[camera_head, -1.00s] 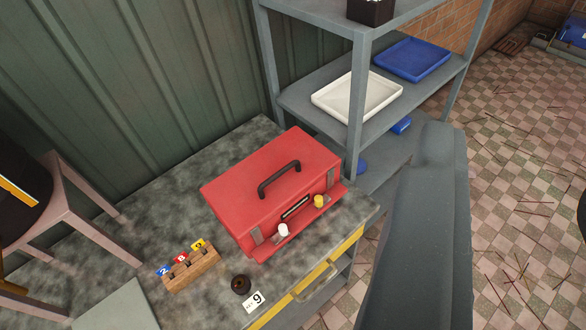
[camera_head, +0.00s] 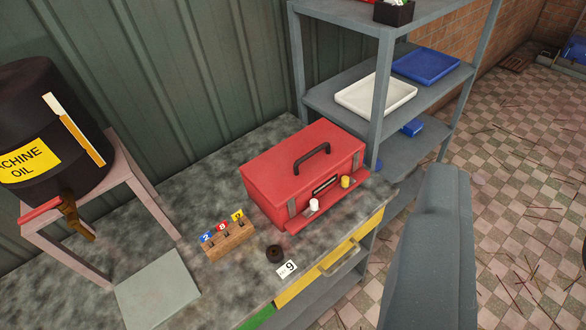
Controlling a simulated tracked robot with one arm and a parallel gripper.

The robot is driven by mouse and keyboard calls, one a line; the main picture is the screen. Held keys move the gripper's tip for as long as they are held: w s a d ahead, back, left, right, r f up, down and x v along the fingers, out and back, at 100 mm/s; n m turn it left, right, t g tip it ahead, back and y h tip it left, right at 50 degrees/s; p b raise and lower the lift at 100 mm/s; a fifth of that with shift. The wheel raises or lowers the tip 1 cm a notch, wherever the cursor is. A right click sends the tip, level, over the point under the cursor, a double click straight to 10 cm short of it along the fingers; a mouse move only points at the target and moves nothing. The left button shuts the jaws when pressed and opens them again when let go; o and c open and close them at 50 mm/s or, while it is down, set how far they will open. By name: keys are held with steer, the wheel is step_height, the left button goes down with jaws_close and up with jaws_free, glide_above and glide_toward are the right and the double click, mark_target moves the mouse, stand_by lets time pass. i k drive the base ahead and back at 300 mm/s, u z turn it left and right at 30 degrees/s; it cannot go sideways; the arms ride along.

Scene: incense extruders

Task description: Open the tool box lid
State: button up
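The red tool box (camera_head: 290,190) stands on the mottled grey bench, in the middle of the view. Its lid (camera_head: 295,155) is shut, with a black carry handle (camera_head: 312,157) on top. Two metal latches show on its front, beside a dark label plate. A white knob or cap (camera_head: 313,205) and a yellow one (camera_head: 345,182) sit on the red ledge along its front. The grey arm part at the lower right is mine. My gripper's fingers are not in view.
A machine oil drum (camera_head: 50,140) stands on a stool at left. A shelf rack (camera_head: 384,90) with white (camera_head: 376,95) and blue trays (camera_head: 426,66) stands behind right.

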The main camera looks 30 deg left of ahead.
mark_target(281, 174)
steer(key=k, duration=0.15)
steer(key=u, duration=0.25)
steer(key=i, duration=1)
